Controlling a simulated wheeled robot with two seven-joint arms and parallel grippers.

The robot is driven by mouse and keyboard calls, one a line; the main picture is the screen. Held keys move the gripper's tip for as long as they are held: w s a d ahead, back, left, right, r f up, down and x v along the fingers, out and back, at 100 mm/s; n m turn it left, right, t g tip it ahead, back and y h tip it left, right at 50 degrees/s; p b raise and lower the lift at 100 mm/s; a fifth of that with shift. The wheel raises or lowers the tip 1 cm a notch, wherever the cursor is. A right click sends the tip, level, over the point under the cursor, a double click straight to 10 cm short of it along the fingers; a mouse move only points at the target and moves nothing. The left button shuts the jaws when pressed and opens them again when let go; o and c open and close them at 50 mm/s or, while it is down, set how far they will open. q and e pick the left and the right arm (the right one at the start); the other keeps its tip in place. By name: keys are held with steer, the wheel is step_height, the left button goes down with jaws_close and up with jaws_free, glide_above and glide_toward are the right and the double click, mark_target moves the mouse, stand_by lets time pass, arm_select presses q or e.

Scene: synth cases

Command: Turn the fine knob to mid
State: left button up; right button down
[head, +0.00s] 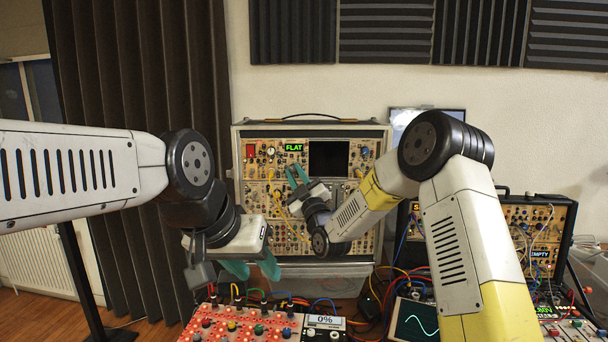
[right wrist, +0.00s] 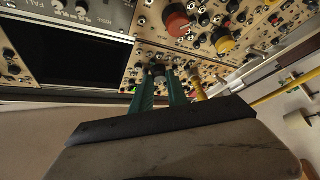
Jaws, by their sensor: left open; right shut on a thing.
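A tall rack of beige modules (head: 262,134) stands against the wall, with a green "FLAT" readout (head: 294,147) near its top. My right gripper (head: 297,173) reaches its front panel. In the right wrist view its teal fingers (right wrist: 159,76) are shut on a small dark knob (right wrist: 158,70). I cannot read a label there, so I cannot tell whether it is the fine knob, nor its setting. My left gripper (head: 251,270) is open and empty, in front of the rack's lower part and above the red panel.
A dark screen (head: 329,157) is set in the rack. A red-lit panel (head: 240,327), a "0%" display (head: 324,321) and loose cables lie in front.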

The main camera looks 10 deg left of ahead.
steer(key=m+t+h, duration=0.1)
steer(key=m, duration=0.1)
steer(key=m+t+h, duration=0.1)
steer(key=m, duration=0.2)
steer(key=m+t+h, duration=0.1)
steer(key=m+h, duration=0.1)
steer(key=shift+a+f+m+t, duration=0.3)
steer(key=shift+a+m+t+h, duration=0.1)
steer(key=shift+m+t+h, duration=0.3)
steer(key=shift+m+h, duration=1.7)
steer(key=shift+a+m+t+h, duration=0.1)
steer(key=shift+m+t+h, duration=0.3)
steer(key=shift+m+h, duration=1.7)
steer(key=shift+m+y, duration=0.3)
steer(key=shift+m, duration=0.4)
steer(key=c, duration=1.3)
jaws_free()
steer(key=shift+r, duration=0.1)
steer(key=shift+s, duration=0.1)
steer(key=v, duration=0.7)
steer(key=shift+s+f, duration=0.25)
steer(key=shift+s, duration=0.05)
